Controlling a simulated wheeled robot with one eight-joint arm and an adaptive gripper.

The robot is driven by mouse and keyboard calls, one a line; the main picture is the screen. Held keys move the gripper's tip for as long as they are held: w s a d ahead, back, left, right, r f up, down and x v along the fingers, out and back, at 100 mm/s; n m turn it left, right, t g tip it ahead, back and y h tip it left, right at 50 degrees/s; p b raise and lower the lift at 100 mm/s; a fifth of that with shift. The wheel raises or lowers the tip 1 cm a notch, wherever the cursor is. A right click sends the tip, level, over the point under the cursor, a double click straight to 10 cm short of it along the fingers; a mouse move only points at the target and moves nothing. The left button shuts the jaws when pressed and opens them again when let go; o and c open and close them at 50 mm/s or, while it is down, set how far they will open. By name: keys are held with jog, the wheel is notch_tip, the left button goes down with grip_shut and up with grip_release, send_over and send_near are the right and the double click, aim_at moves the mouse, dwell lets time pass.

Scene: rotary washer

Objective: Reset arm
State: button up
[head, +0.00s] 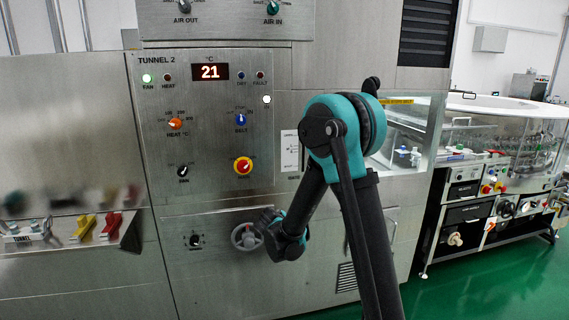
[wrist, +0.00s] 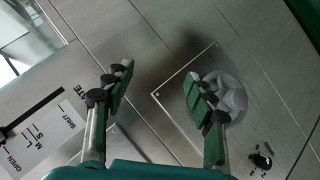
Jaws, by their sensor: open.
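My gripper (wrist: 160,98) is open and empty in the wrist view, its two green-padded fingers spread apart with bare steel panel showing between them. In the head view my teal and black arm bends down, and its wrist end is in front of the lower panel, just right of a grey handwheel (head: 245,237). The fingers themselves are hard to make out there. In the wrist view the handwheel (wrist: 231,97) sits on a square plate, partly behind the right finger. I cannot tell the exact gap between them, but nothing is held.
The TUNNEL 2 panel (head: 210,130) reads 21, with several knobs. A gate placard (wrist: 45,128) is left in the wrist view. A small dark knob (wrist: 262,160) is low right. Yellow and red switches (head: 83,226) are left. A glass-sided rotary machine (head: 510,150) stands right over green floor.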

jog(key=s+d+r+m+g, duration=0.1)
jog(key=s+d+m+g, duration=0.3)
jog(key=s+d, duration=1.25)
jog(key=s+d+f+m+g+y, duration=0.1)
jog(key=s, duration=0.8)
jog(key=s+d+f+m+g+y, duration=0.1)
jog(key=s+f+m, duration=0.1)
jog(key=s, duration=0.7)
jog(key=shift+d+f+g+y, duration=0.15)
jog(key=shift+f+g+y, duration=0.15)
jog(key=shift+g, duration=0.1)
